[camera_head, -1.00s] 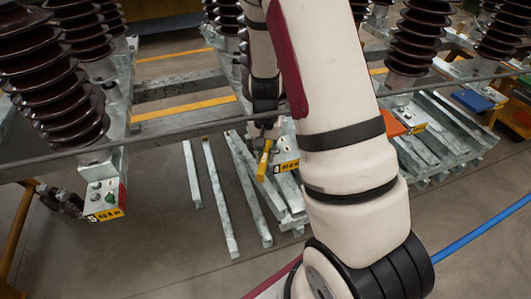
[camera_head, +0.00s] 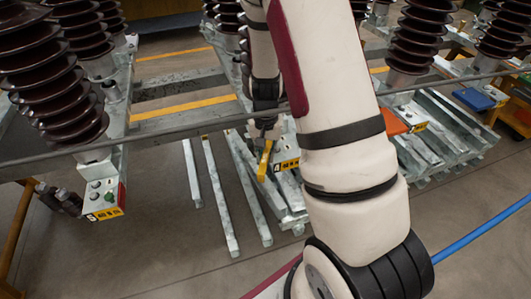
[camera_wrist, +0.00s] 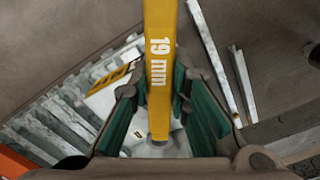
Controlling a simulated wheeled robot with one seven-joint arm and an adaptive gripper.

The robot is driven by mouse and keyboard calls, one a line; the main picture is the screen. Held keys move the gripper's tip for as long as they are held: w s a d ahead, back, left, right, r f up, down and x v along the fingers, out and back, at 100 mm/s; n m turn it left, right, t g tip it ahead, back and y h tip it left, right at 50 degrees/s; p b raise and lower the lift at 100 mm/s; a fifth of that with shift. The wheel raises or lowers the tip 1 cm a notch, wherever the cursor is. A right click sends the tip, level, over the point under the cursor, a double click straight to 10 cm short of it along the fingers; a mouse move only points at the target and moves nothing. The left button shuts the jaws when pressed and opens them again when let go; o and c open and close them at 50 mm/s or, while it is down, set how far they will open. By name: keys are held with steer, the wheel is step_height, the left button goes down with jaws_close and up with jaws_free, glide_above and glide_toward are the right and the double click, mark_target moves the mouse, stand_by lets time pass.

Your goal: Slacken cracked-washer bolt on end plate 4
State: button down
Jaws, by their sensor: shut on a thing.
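My gripper (camera_head: 266,128) is shut on a yellow spanner (camera_head: 264,160) at the end plate with the yellow 4 label (camera_head: 287,165). In the wrist view the spanner (camera_wrist: 159,70), marked 19 mm, stands between the green finger pads of my gripper (camera_wrist: 163,105). Its far end reaches down to the pale metal plate (camera_wrist: 100,100). The bolt and its washer are hidden behind the spanner and fingers, so I cannot tell whether the spanner sits on the bolt. My arm covers part of end plate 4 in the head view.
End plate 5 (camera_head: 103,215) with bolts and a dark ribbed insulator (camera_head: 55,85) stands at left. Galvanised bars (camera_head: 220,200) lie below the frame. A grey rail (camera_head: 190,138) crosses in front. An orange piece (camera_head: 392,122) and a blue box (camera_head: 472,100) are at right.

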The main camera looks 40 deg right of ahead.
steer(key=shift+f+b, duration=0.4)
steer(key=shift+f, duration=0.3)
stand_by(0.4)
steer(key=s+d+n, duration=0.2)
steer(key=d+n, duration=0.1)
steer(key=shift+n, duration=0.3)
steer(key=d+n, duration=0.1)
steer(key=s+d+n+p, duration=0.1)
steer(key=d+n, duration=0.1)
steer(key=shift+s+n, duration=0.1)
steer(key=shift+n, duration=0.2)
steer(key=shift+d+n+p, duration=1)
steer(key=shift+d+n, duration=1.25)
steer(key=shift+n, duration=0.25)
steer(key=shift+r, duration=0.15)
